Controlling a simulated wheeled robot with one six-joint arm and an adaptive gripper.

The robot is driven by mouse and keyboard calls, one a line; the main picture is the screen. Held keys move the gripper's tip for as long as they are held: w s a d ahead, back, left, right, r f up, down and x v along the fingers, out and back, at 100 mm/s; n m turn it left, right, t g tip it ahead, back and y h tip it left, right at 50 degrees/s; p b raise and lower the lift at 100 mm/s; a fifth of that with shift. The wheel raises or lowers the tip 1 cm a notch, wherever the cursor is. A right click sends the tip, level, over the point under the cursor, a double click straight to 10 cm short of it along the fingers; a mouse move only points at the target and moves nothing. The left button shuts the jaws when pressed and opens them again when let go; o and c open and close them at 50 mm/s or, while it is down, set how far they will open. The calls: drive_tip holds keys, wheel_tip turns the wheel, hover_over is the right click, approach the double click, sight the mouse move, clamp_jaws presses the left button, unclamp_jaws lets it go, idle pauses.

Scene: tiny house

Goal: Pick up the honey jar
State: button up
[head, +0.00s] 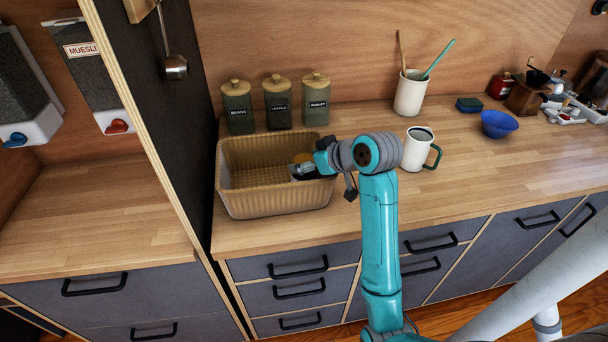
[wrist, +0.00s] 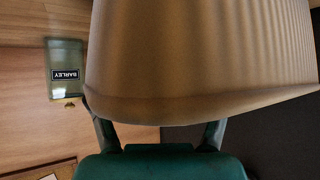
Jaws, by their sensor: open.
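A small orange-yellow top (head: 302,158), possibly the honey jar's lid, shows inside the right end of the tan ribbed basket (head: 262,200). The rest of it is hidden by my gripper and the basket wall, so I cannot confirm that it is the jar. My gripper (head: 299,170) is open and reaches over the basket's right rim, close beside this top. In the wrist view, the ribbed basket wall (wrist: 200,60) fills much of the picture. My gripper's fingers (wrist: 160,132) are spread there, their tips hidden behind the basket rim. No honey jar shows in the wrist view.
Three labelled canisters stand behind the basket; the right one is the barley canister (head: 316,99). A white mug (head: 416,152) stands right of my arm, with a utensil cup (head: 410,94) behind it. A blue bowl (head: 498,124) is farther right. A dark partition (head: 170,110) rises left of the basket.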

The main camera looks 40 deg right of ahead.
drive_tip(key=shift+x, duration=0.9)
drive_tip(key=shift+c, duration=0.3)
drive_tip(key=shift+r, duration=0.1)
drive_tip(key=c, duration=1.3)
